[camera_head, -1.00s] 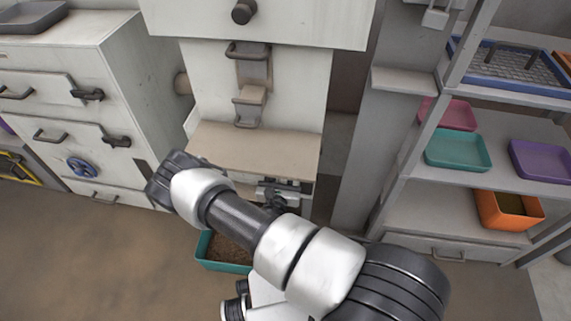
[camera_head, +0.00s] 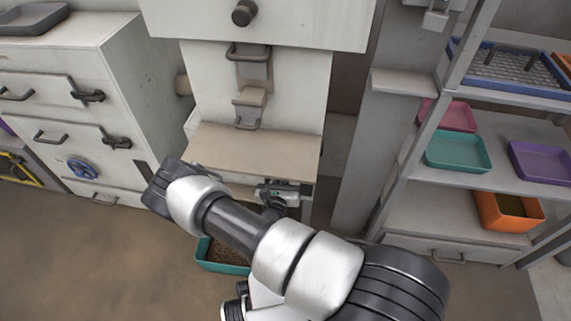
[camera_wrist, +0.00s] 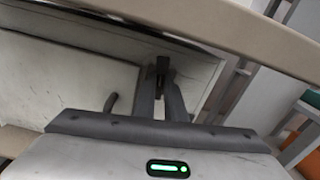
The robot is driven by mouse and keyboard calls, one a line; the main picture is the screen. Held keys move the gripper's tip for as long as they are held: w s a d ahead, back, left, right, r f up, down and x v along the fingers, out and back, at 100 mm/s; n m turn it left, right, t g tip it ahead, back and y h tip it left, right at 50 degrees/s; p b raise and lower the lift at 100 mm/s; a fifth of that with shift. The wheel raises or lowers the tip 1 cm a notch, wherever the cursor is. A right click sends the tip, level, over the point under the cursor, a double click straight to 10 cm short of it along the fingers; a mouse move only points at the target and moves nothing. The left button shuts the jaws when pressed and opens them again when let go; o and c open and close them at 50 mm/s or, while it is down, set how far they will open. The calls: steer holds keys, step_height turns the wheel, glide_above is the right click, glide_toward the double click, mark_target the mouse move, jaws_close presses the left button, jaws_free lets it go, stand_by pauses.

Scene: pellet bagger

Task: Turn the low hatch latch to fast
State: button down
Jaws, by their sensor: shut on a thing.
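The low hatch (camera_wrist: 75,75) shows in the wrist view as a pale, worn panel in a grey frame beneath a ledge. Its dark latch (camera_wrist: 162,64) is at the panel's right edge. My gripper (camera_wrist: 163,82) is shut on the latch, with one finger on each side. The fingers hide much of the latch, and I cannot tell its exact turn. In the head view, part of my gripper (camera_head: 283,190) shows under the ledge. My arm covers most of the hatch there.
The beige ledge (camera_head: 255,150) juts out just above my gripper. A teal bin of pellets (camera_head: 225,268) stands on the floor below my arm. A shelf rack (camera_head: 400,180) with trays stands right, a drawer cabinet (camera_head: 110,75) left. The floor at front left is clear.

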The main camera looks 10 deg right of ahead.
steer(key=shift+w+a+f+n+b, duration=0.15)
steer(key=shift+f+n, duration=0.1)
steer(key=shift+n, duration=2.45)
steer(key=shift+s+a+f+n+b, duration=0.1)
steer(key=shift+a+f+n, duration=0.1)
steer(key=shift+n, duration=2.5)
steer(key=shift+w+a+f+n+b, duration=0.1)
steer(key=shift+f+n, duration=0.15)
steer(key=shift+n, duration=2.45)
steer(key=c, duration=1.8)
jaws_free()
steer(key=shift+r, duration=0.1)
steer(key=p+v, duration=0.3)
steer(key=v, duration=1.4)
steer(key=shift+s, duration=0.2)
